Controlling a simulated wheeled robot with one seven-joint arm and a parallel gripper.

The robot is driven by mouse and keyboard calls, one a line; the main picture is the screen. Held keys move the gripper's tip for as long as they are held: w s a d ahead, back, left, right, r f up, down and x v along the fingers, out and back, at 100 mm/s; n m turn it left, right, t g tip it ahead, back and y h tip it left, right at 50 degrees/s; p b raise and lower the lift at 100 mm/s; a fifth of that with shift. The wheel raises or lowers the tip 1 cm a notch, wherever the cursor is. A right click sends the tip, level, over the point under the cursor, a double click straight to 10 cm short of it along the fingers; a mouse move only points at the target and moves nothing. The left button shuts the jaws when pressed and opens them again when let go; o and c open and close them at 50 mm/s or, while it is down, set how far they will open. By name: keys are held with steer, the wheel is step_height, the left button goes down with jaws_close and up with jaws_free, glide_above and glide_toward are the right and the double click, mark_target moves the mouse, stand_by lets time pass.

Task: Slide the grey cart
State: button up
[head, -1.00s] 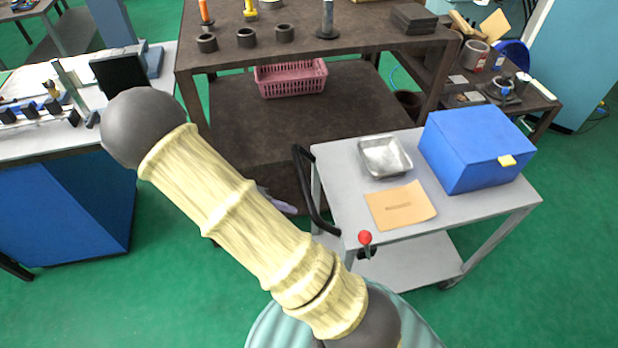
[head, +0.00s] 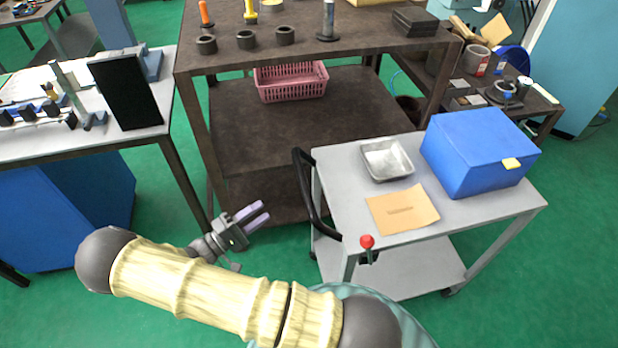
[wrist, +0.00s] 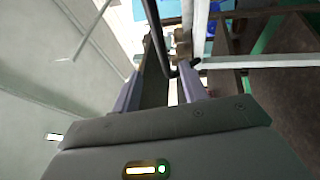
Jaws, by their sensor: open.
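The grey cart (head: 345,172) stands right of centre in the head view. Its black handle (head: 308,195) rises at its left end. A lever with a red knob (head: 367,242) is at its near left corner. My gripper (head: 264,213) is open and empty, left of the handle and apart from it, with its fingers pointing right towards it. In the wrist view my gripper (wrist: 163,85) has its two fingers spread. A dark curved bar (wrist: 168,45), probably the handle, shows beyond and between them.
On the cart are a blue box (head: 470,165), a metal tray (head: 378,172) and a tan sheet (head: 385,217). A brown workbench (head: 300,135) stands behind. A white-topped bench (head: 90,140) is at left. Green floor is clear in front of the cart's right side.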

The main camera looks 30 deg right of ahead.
steer(key=p+x, duration=0.3)
steer(key=x, duration=1.4)
steer(key=shift+d+r+p, duration=0.15)
steer(key=shift+d+p, duration=0.05)
steer(key=shift+p, duration=0.2)
jaws_close()
